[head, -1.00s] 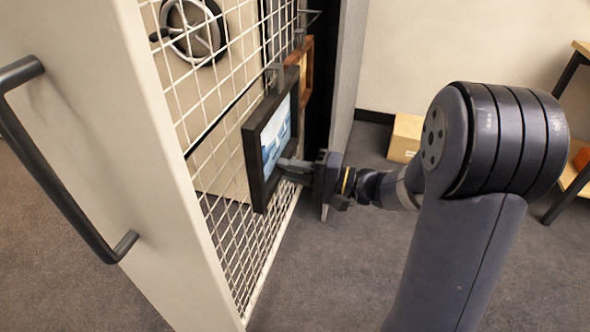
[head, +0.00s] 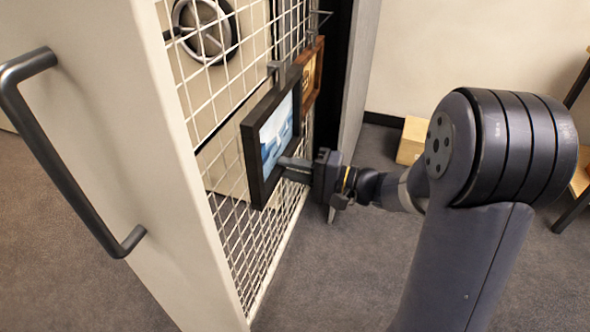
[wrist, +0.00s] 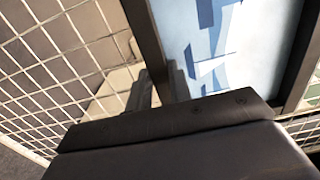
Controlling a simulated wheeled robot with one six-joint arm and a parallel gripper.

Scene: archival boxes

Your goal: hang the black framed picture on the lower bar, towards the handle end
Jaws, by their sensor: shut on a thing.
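The black framed picture (head: 277,130), with a blue and white image, is upright close against the white wire mesh of the rack panel. It also fills the upper right of the wrist view (wrist: 225,45). My gripper (head: 290,168) is shut on its lower frame edge, from the right side. A small grey hook (head: 275,68) shows at the top of the frame. A thin dark bar (head: 222,128) crosses the mesh and passes behind the picture; whether the hook sits on it I cannot tell. The black handle (head: 70,165) is on the panel's near end, at left.
A brown wooden framed picture (head: 313,72) hangs just beyond the black one. A dark-spoked wheel (head: 205,30) shows behind the mesh. A cardboard box (head: 412,140) stands on the floor at the back, and a shelf stands at right. The mesh towards the handle is clear.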

